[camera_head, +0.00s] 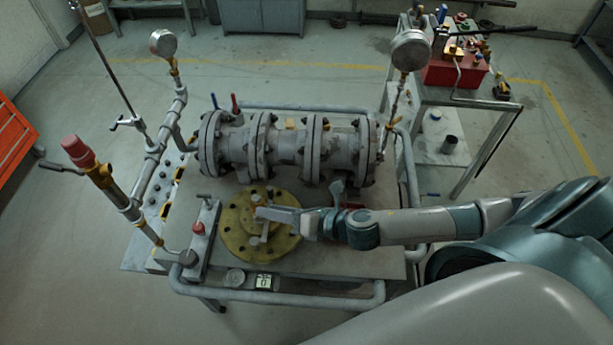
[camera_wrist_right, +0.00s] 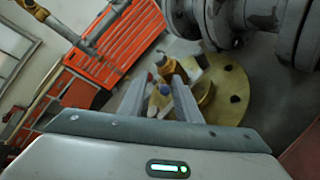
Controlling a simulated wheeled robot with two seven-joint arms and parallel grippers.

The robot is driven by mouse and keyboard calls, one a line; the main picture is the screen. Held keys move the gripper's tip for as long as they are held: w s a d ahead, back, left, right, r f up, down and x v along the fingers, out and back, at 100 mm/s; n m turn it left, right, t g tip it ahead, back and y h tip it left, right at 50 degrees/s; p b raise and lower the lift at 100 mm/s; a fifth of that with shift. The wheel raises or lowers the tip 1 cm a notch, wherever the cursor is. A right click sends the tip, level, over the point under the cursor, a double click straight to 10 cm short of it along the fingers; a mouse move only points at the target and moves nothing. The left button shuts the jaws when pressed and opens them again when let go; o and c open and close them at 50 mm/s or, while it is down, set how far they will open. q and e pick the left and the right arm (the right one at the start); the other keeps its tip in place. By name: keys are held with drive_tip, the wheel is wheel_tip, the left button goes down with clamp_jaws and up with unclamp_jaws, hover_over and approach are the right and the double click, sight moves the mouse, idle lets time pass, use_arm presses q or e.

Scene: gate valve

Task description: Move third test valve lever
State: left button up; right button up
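My right gripper (camera_head: 262,214) comes in from the right and hovers over the yellow round flange (camera_head: 240,240) on the bench. In the wrist view its two fingers (camera_wrist_right: 160,95) stand apart, with a blue-tipped part (camera_wrist_right: 167,88) and a small red tip (camera_wrist_right: 150,76) showing between them; I cannot tell whether they touch anything. A blue lever (camera_head: 214,101) and a red lever (camera_head: 235,104) stand upright behind the grey pipe body. A grey lever (camera_head: 204,198) sits on a block left of the flange. Which one is the third test valve lever is unclear. My left gripper is out of view.
The flanged grey valve body (camera_head: 290,146) lies behind the flange. Gauges (camera_head: 163,44) (camera_head: 410,50) and a red-capped upright pipe (camera_head: 76,146) rise around the bench. A tool cart with a red box (camera_head: 455,70) stands at the back right. A bench rail (camera_head: 285,301) runs along the front.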

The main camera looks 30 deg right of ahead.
wheel_tip(320, 180, up, 3)
drive_tip(key=shift+d+r+b, duration=0.1)
drive_tip(key=shift+b, duration=0.45)
drive_tip(key=w+r+b+v, duration=0.1)
drive_tip(key=r+b+v, duration=0.1)
drive_tip(key=v, duration=1.1)
drive_tip(key=shift+d+r+b, duration=0.15)
drive_tip(key=shift+d+b, duration=0.05)
drive_tip(key=shift+b, duration=0.65)
